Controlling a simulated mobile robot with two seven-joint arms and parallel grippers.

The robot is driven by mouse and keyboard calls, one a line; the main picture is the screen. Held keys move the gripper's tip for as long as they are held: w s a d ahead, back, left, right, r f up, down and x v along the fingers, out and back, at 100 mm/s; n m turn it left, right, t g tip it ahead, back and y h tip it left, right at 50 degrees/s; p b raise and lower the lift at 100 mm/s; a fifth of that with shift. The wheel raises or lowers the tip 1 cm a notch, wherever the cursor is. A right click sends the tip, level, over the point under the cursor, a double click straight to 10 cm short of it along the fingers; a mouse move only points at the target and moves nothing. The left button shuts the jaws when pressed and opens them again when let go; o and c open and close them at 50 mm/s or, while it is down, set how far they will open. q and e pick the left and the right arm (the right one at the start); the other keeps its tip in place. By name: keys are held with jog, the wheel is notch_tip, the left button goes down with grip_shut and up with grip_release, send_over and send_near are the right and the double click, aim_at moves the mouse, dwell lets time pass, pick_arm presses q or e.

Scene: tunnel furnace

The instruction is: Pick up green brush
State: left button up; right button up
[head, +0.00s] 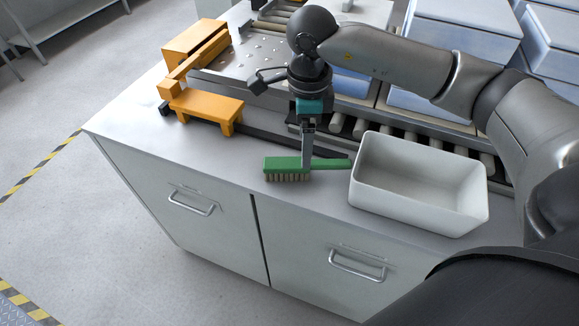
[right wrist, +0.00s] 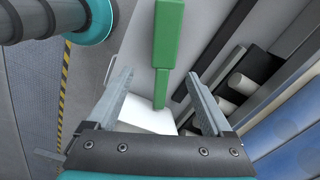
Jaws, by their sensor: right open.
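The green brush (head: 285,164) lies on the grey counter top near its front edge. Its bristles face down at the left end, and its handle points right toward the white bin. My right gripper (head: 308,161) points down over the middle of the brush, where the head meets the handle. In the right wrist view, the open fingers (right wrist: 159,78) stand one on each side of the brush (right wrist: 167,40), with a gap on both sides. I cannot tell whether the fingertips are beside the brush or just above it.
The white bin (head: 371,187) stands close to the right of the brush. Behind are roller conveyor rails (head: 405,143) and blue-white boxes (head: 465,28). An orange stand (head: 208,106) sits back left. The counter left of the brush is clear.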

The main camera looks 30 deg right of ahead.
aim_at(276, 165)
jog(key=f, duration=0.7)
jog(key=shift+w+f, duration=0.2)
jog(key=shift+w, duration=0.1)
grip_shut()
dwell(0.4)
